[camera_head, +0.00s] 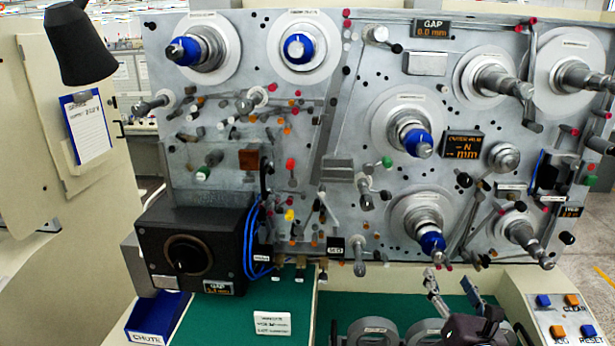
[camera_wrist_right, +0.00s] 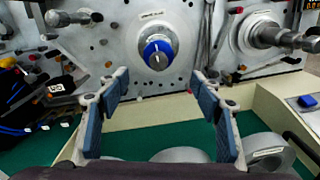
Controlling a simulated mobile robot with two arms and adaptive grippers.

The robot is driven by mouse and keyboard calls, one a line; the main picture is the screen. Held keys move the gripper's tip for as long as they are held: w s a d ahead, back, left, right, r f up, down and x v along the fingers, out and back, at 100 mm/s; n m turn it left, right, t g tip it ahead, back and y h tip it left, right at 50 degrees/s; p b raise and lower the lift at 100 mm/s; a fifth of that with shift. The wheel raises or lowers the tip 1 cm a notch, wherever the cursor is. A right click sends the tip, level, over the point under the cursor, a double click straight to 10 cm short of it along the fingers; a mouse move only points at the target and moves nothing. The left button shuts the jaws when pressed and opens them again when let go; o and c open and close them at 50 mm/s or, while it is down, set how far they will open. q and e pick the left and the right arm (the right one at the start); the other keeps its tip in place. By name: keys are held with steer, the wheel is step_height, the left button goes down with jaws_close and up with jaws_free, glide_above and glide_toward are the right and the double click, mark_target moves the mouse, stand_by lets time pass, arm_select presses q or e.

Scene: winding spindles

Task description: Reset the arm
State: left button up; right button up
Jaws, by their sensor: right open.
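My right gripper (camera_head: 452,284) is low at the right in the head view, above the green bench and in front of the panel. In the right wrist view its two blue-padded fingers stand wide apart, with nothing between the pads (camera_wrist_right: 160,88). The lower blue-tipped spindle (camera_head: 431,241) is on the panel above and behind the gripper. In the wrist view a blue-tipped spindle (camera_wrist_right: 158,52) shows beyond the gap between the fingers, apart from them. My left gripper shows in neither view.
Grey rolls (camera_head: 373,330) lie on the green bench (camera_head: 230,312) beside the right gripper. A control box (camera_head: 563,316) with blue and orange buttons is at the right. A black gauge box (camera_head: 190,250) and blue chute bin (camera_head: 155,318) are at the left. Several spindles project from the panel.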

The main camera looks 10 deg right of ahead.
steer(key=s+a+f+m+g, duration=0.3)
steer(key=s+f+m+g, duration=0.1)
steer(key=s+f+m, duration=0.3)
steer(key=s+a+f+m+g, duration=0.3)
steer(key=s+f+m, duration=0.2)
steer(key=f+m, duration=0.3)
steer(key=s+a+f+m+g+y, duration=0.2)
steer(key=s+a+f+m+g, duration=0.15)
steer(key=s+a+m, duration=0.4)
steer(key=s+a+f+m+g+y, duration=0.3)
steer(key=s+a+f+m, duration=0.25)
steer(key=s, duration=0.35)
step_height(320, 180, down, 33)
steer(key=s+g+b, duration=0.2)
steer(key=s+b, duration=0.1)
steer(key=b, duration=0.5)
steer(key=s+d+f+b, duration=0.1)
steer(key=s+f+b, duration=0.2)
steer(key=s+f, duration=0.5)
steer(key=s+d+f+b, duration=0.1)
steer(key=s+f+b, duration=0.2)
steer(key=s+f, duration=0.5)
step_height(320, 180, down, 5)
steer(key=shift+s+d+f+g+h, duration=0.2)
steer(key=shift+d+g+h, duration=0.1)
steer(key=shift+d+g, duration=0.05)
